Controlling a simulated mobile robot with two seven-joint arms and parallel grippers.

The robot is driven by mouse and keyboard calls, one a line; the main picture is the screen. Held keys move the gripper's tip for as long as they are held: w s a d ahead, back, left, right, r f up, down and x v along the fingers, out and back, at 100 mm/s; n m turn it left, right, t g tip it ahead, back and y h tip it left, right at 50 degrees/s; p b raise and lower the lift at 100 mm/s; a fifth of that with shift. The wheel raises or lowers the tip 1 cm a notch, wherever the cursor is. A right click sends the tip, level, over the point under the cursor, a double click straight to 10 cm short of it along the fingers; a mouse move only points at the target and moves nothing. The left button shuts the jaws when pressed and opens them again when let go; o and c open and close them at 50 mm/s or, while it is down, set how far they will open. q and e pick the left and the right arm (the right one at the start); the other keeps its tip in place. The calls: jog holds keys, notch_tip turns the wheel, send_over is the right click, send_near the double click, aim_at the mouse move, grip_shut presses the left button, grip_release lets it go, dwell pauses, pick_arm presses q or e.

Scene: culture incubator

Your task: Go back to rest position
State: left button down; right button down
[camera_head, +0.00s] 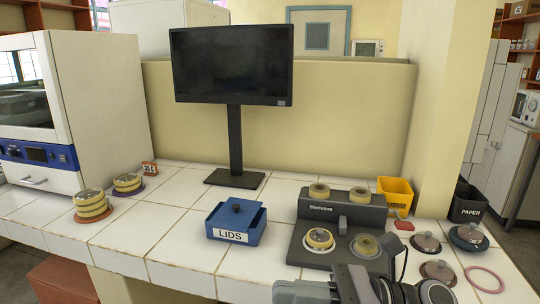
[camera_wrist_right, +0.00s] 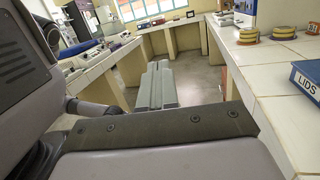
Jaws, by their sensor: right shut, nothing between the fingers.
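My right gripper (camera_head: 292,291) shows at the bottom edge of the head view, in front of the counter and below the dark microscope-like device (camera_head: 330,232). In the right wrist view its grey fingers (camera_wrist_right: 157,86) are together, with nothing between them, over the open floor beside the counter. My left gripper is not in the head view. The blue LIDS box (camera_head: 237,222) stands on the tiled counter left of the device, apart from my gripper. It also shows at the right edge of the wrist view (camera_wrist_right: 309,80).
Stacked dishes (camera_head: 92,205) stand at the counter's left by the incubator (camera_head: 100,100). A monitor (camera_head: 233,65) stands behind. A yellow bin (camera_head: 396,194) and several round discs (camera_head: 425,243) are at the right. The wrist view shows free floor (camera_wrist_right: 200,80) between counters.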

jog(key=w+d+f+m+t+h, duration=0.1)
jog(key=d+f+m+t+h, duration=0.4)
jog(key=m, duration=0.7)
jog(key=w+d+f+m+t+h+p, duration=0.15)
jog(key=f+m+t, duration=0.35)
jog(key=m, duration=0.7)
jog(key=w+d+f+m+t+h, duration=0.2)
jog(key=d+f+m+t+h, duration=0.15)
jog(key=m+t, duration=0.55)
jog(key=s+d+f+m+g+h, duration=0.3)
jog(key=s+f+m+g, duration=0.1)
jog(key=s+f+m, duration=0.3)
jog(key=s+d+f+m+g+h, duration=0.4)
jog(key=s+f+m, duration=0.3)
jog(key=f+m, duration=0.3)
notch_tip(320, 180, down, 2)
jog(key=shift+s+f+m+g, duration=0.3)
jog(key=shift+m+g, duration=0.1)
jog(key=shift+g, duration=0.2)
